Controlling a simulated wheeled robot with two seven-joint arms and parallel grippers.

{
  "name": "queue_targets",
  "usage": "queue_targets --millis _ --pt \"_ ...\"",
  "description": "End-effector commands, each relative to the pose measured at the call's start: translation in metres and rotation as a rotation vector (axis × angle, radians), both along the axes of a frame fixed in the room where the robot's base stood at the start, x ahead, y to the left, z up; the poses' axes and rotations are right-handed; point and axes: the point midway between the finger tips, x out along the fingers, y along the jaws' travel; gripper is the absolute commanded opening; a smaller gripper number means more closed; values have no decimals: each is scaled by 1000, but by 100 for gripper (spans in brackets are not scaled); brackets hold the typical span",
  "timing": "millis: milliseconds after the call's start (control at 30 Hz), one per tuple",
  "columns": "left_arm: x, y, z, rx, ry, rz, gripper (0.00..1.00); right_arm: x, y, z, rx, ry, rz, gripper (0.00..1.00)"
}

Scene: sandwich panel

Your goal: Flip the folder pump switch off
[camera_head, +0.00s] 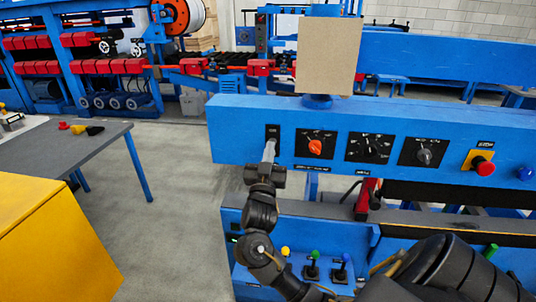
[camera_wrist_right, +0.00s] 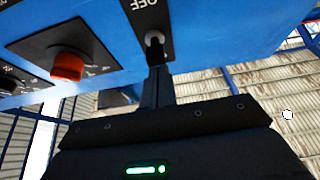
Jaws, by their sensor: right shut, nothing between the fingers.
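A small black switch plate (camera_head: 272,131) is at the left end of the blue panel (camera_head: 235,125). In the right wrist view the plate (camera_wrist_right: 146,18) carries the word OFF, seen upside down, and a pale round toggle (camera_wrist_right: 154,38). My right gripper (camera_head: 269,149) is shut and empty, with its fingers pointing up at the lower part of the plate. In the wrist view its fingertips (camera_wrist_right: 156,68) are right at the toggle; I cannot tell whether they touch. They partly hide the toggle, and its position is unclear. My left gripper is out of view.
An orange knob (camera_head: 315,147) sits just right of the switch, followed by black dials (camera_head: 370,148) and a red emergency button (camera_head: 484,166). Small joysticks (camera_head: 312,268) stand below.

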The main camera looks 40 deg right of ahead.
Motion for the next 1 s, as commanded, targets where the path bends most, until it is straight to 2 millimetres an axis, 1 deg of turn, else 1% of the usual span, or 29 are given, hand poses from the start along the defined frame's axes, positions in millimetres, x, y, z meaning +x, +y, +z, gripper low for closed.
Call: queue_targets --millis 167,267,433,467,500,533,800,1000 --pt "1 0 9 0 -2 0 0 0 2 8 2 1 1 0" --pt "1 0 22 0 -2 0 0 0 4 20 2 1 2 0" --pt "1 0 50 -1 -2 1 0 -1 9 47 2 1 6 0" --pt "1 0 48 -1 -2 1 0 -2 11 43 3 1 7 0" --pt "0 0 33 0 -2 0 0 -8 18 27 5 1 9 0" --pt "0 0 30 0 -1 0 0 -11 23 22 4 2 9 0" --pt "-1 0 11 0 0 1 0 -39 58 -3 4 0 10 0" --pt "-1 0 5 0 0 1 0 -51 73 -12 1 0 9 0"
